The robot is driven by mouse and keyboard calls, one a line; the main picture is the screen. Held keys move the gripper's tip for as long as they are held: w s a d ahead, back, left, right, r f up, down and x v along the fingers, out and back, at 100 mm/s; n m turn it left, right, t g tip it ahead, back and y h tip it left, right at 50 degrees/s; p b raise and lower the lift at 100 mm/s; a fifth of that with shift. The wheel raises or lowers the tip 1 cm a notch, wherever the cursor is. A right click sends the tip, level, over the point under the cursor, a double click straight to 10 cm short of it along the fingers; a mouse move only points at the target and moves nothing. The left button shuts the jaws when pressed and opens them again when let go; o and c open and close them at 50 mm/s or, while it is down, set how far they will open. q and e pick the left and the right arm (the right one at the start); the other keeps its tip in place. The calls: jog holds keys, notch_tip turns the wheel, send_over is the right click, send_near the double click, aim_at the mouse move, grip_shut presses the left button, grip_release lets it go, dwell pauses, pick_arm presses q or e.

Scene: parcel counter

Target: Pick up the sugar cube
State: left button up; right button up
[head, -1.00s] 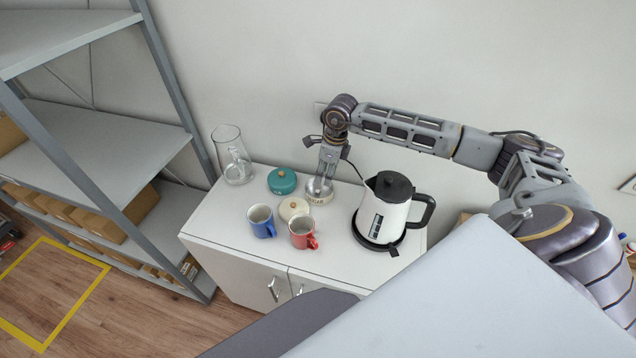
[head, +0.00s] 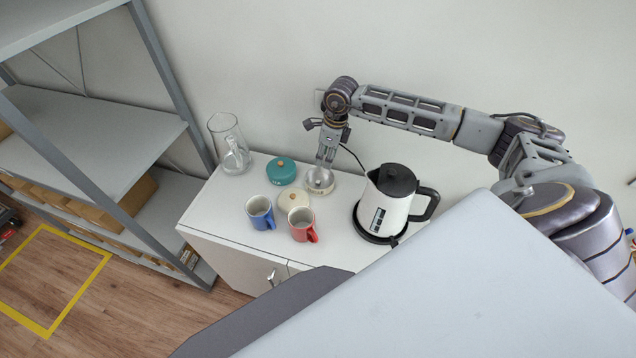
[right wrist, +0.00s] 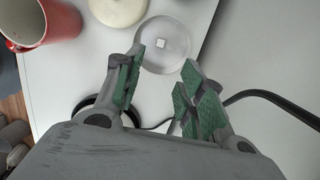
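The sugar cube (right wrist: 160,43) is a small white block lying on the floor of a round, pale, open bowl (right wrist: 176,62). The bowl stands near the back of the white cabinet top, and it also shows in the head view (head: 320,184). I cannot make out the cube in the head view. My right gripper (right wrist: 165,70) is open, with green finger pads apart and nothing between them. In the head view the right gripper (head: 326,159) hangs just above and behind the bowl. My left gripper is out of view.
A black-and-white kettle (head: 390,203) stands right of the bowl, its cord running behind. A teal lidded pot (head: 281,174), a cream lid (head: 292,200), a blue mug (head: 259,212) and a red mug (head: 301,226) crowd the left. A glass jug (head: 228,145) stands back left.

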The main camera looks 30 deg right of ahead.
jog(key=p, duration=0.1)
send_over(318, 181)
jog(key=s, duration=0.1)
jog(key=shift+s+d+f, duration=0.1)
jog(key=shift+d+f, duration=0.05)
jog(key=shift+f, duration=1.1)
jog(key=shift+s+d+f, duration=0.1)
jog(key=shift+d+f, duration=0.05)
jog(key=shift+f, duration=1.15)
jog(key=shift+d+f, duration=0.15)
jog(key=shift+f, duration=1.1)
jog(key=shift+f, duration=0.15)
jog(key=shift+w+a+f+p, duration=0.15)
jog(key=shift+f+p, duration=0.1)
jog(key=shift+f, duration=0.15)
jog(key=shift+w+a+f+p, duration=0.1)
jog(key=shift+f+p, duration=0.1)
jog(key=shift+f, duration=0.2)
jog(key=shift+w+a+f+p, duration=0.1)
jog(key=shift+w+f+p, duration=0.1)
jog(key=shift+f, duration=0.6)
jog(key=shift+w+a+f+p, duration=0.1)
jog(key=shift+f+p, duration=0.05)
jog(key=shift+f, duration=0.65)
jog(key=c, duration=0.7)
